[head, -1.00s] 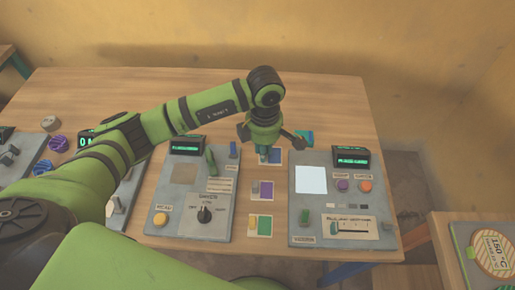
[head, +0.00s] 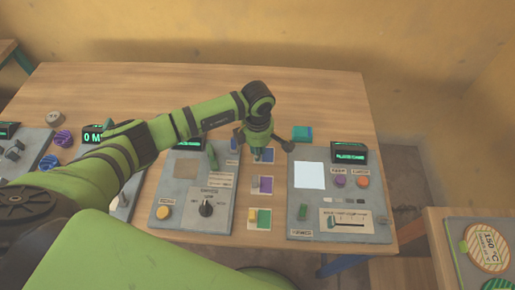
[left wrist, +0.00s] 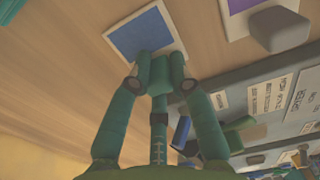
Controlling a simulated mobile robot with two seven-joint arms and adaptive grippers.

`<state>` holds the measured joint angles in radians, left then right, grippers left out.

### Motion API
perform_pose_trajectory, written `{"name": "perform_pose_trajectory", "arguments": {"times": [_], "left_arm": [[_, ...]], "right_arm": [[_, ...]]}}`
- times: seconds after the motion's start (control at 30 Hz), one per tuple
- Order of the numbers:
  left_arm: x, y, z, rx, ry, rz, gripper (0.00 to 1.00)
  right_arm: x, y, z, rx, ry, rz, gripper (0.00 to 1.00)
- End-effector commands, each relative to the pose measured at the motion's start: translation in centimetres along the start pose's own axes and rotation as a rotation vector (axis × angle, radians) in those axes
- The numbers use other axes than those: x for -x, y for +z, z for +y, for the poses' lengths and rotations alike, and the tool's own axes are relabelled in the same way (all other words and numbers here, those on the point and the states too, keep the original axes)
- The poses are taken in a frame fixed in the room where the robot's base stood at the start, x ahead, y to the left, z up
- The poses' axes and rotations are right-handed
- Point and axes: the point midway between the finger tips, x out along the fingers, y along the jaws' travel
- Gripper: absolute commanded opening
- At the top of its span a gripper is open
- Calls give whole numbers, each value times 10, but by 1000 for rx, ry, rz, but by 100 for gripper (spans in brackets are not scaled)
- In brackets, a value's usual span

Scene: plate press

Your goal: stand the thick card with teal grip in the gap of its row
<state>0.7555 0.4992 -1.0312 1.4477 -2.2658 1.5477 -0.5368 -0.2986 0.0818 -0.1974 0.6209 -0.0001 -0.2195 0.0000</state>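My left gripper (head: 262,152) hangs fingers down over the back middle of the table. In the left wrist view its fingertips (left wrist: 161,76) close in on a small teal block, which looks like the teal grip (left wrist: 160,74) of the thick card; the rest of the card is hidden. Below it a blue square on a white-edged mat (left wrist: 145,38) lies on the table. A teal block-like thing (head: 302,133) stands right of the gripper; its striped edge shows in the left wrist view (left wrist: 25,14). I cannot make out the row's gap. My right gripper is not in view.
A grey panel with a knob (head: 206,208) lies left and another with a white square (head: 309,176) right. Between them are a purple mat (head: 266,185) and a green mat (head: 264,219) with small blocks. The table's back right is clear.

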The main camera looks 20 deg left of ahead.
Motion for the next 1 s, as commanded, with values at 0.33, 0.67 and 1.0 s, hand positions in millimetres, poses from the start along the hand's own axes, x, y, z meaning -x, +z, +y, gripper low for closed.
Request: {"name": "perform_pose_trajectory", "arguments": {"times": [0.33,0.67,1.0], "left_arm": [[0,0,0,0,0,0,44],[33,0,2,-2,7,-3,44],[102,0,1,-1,5,-1,44]], "right_arm": [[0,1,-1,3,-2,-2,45],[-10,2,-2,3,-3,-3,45],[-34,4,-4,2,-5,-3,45]]}}
